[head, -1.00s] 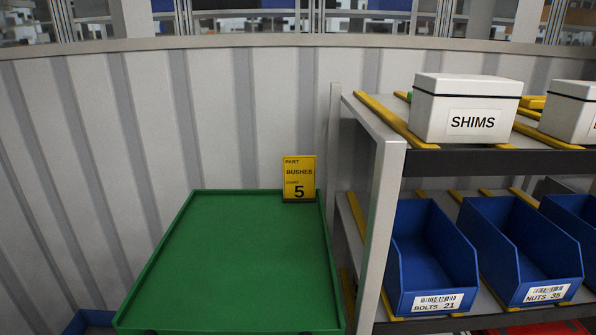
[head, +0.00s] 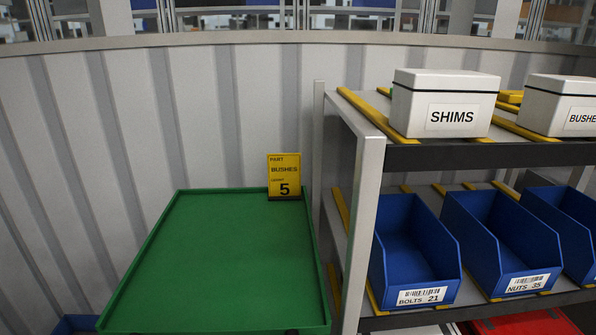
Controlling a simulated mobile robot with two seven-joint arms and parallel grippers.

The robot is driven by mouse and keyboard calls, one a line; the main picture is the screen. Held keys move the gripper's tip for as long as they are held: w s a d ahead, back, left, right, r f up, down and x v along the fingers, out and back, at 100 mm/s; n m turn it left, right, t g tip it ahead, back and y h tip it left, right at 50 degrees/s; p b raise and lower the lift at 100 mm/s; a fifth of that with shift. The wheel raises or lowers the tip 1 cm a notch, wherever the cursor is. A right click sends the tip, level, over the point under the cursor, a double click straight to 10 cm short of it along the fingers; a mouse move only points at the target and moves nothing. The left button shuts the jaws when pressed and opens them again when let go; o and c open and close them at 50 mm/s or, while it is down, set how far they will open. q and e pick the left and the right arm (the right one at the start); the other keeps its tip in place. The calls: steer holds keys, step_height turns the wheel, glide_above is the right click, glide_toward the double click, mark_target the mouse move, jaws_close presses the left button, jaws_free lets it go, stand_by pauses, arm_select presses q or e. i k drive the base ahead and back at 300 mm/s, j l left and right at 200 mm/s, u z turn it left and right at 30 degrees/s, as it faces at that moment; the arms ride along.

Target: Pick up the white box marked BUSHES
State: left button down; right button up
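The white box marked BUSHES (head: 560,107) stands on the top shelf at the right edge of the head view. Its label is cut off by the picture edge, and only part of the word shows. A dark band runs around it below the lid. Neither of my grippers is in view.
A white box marked SHIMS (head: 443,103) stands left of it on the shelf rack (head: 362,180). Blue bins marked BOLTS 21 (head: 412,255) and NUTS 35 (head: 503,240) sit below. An empty green tray (head: 225,260) with a yellow BUSHES 5 card (head: 284,177) is at left.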

mark_target(553, 106)
steer(key=k+l+z, duration=0.1)
steer(key=l+z, duration=0.85)
